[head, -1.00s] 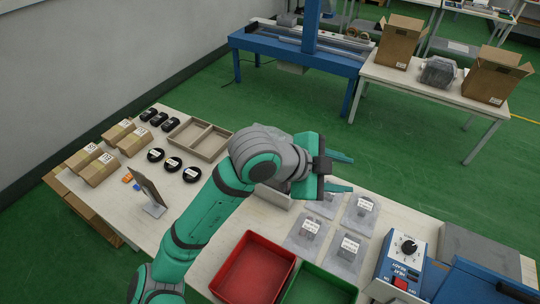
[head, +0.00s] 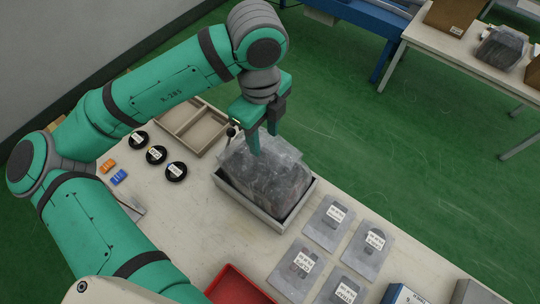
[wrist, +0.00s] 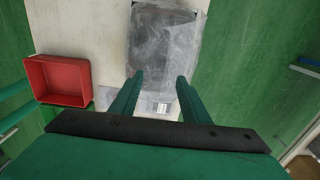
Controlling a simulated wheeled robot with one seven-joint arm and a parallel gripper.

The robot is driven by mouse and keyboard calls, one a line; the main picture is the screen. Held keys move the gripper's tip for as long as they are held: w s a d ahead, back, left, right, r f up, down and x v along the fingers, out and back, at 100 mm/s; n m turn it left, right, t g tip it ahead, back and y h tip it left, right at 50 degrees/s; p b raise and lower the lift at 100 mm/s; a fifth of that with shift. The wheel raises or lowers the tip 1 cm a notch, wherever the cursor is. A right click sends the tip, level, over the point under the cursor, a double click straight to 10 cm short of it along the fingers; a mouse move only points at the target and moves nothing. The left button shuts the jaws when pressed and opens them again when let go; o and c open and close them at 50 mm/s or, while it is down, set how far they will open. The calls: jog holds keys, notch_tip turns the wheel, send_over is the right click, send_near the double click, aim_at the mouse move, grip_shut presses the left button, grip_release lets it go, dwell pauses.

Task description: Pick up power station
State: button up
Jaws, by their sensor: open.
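A dark grey item wrapped in clear plastic, which looks like the bagged power station (head: 268,180), sits in a shallow light-grey tray (head: 246,206) on the workbench. My gripper (head: 262,147) points down over the far part of the bag, its fingers overlapping the plastic in the head view. In the wrist view the bag (wrist: 163,40) lies ahead of my open fingertips (wrist: 161,77), with nothing held between them. I cannot tell whether the fingers touch the plastic.
Several flat labelled bags (head: 322,222) lie right of the tray. A red bin (head: 238,287) stands at the near edge, also in the wrist view (wrist: 60,82). A divided wooden tray (head: 193,126) and black round rolls (head: 156,155) are on the left. Bare bench lies between.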

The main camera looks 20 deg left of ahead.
aim_at(262, 157)
jog(key=shift+w+a+f, duration=0.1)
jog(key=shift+a+f, duration=0.05)
jog(key=shift+a, duration=0.1)
notch_tip(262, 157, down, 5)
jog(key=shift+w, duration=0.1)
jog(key=shift+s+f, duration=0.2)
jog(key=shift+f, duration=1.15)
jog(key=shift+s+f, duration=0.2)
jog(key=shift+f, duration=1.15)
grip_shut()
jog(key=shift+r, duration=0.1)
